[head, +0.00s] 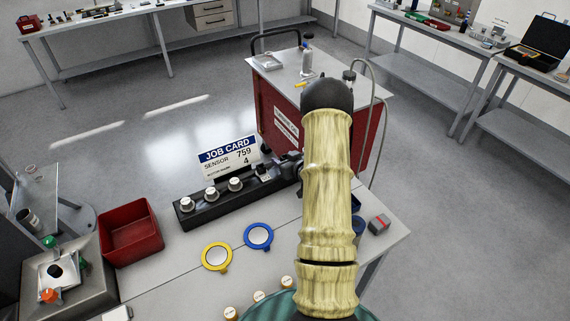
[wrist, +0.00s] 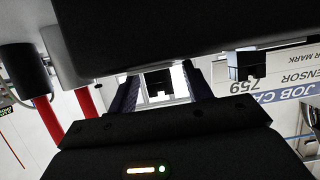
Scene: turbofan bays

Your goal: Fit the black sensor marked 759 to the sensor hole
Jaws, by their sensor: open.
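A black rack (head: 222,204) on the bench holds several sensors with pale round tops, such as one sensor (head: 235,184); their markings are too small to read. A small dark piece with a pale mark (head: 263,172) is at the rack's right end. The job card (head: 229,157) behind it reads sensor 759 and 4. My gripper (head: 288,163) is over the rack's right end, partly hidden by my arm. In the wrist view my gripper (wrist: 160,82) is open, with a black piece seen between its fingers; contact is unclear. I cannot identify the sensor hole.
A red bin (head: 131,233) stands left of the rack. A yellow ring (head: 217,256) and a blue ring (head: 258,236) lie in front. A red cart (head: 276,113) stands behind the bench. A grey-red block (head: 379,224) is near the right edge.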

